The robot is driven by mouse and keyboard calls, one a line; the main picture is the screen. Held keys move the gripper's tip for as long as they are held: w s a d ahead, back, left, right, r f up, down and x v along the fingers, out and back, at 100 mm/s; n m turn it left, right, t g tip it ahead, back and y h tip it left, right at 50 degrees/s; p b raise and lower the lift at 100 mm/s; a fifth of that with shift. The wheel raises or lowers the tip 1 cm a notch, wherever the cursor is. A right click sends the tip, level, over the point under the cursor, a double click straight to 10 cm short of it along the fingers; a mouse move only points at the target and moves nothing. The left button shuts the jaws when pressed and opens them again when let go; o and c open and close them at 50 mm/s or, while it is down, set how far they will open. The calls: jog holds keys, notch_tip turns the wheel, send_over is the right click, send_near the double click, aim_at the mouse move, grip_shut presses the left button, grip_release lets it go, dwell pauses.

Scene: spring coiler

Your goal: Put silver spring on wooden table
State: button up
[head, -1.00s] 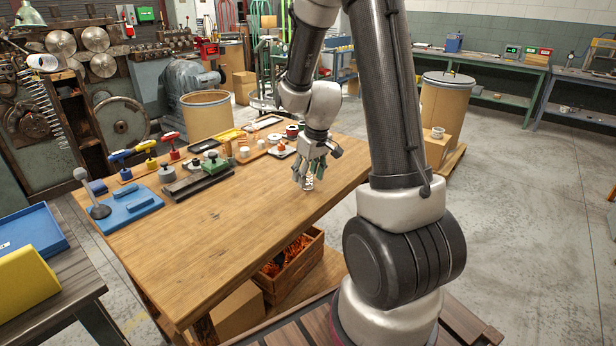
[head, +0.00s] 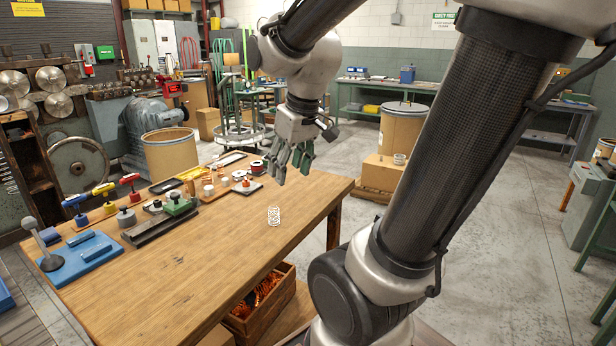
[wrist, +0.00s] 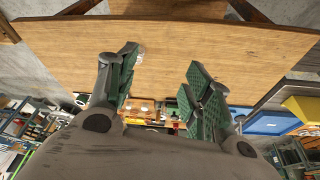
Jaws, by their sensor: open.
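The silver spring (head: 273,216) is a small pale coil standing upright on the wooden table (head: 190,270), near its right front part, in the head view. My gripper (head: 291,172) is open and empty above the right part of the table, higher than the spring and apart from it. In the wrist view, my gripper (wrist: 163,64) shows its green-padded fingers spread wide over the wooden table top (wrist: 220,50).
A blue fixture (head: 80,258), a green block (head: 178,205), spools and small trays line the table's far side. A wooden crate (head: 262,308) with copper-coloured coils sits below the table.

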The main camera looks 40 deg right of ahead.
jog(key=s+a+r, duration=0.1)
jog(key=s, duration=0.8)
jog(key=shift+s+a+r+m+t, duration=0.2)
jog(key=shift+r+m+t, duration=0.1)
jog(key=shift+m, duration=0.1)
dwell(0.4)
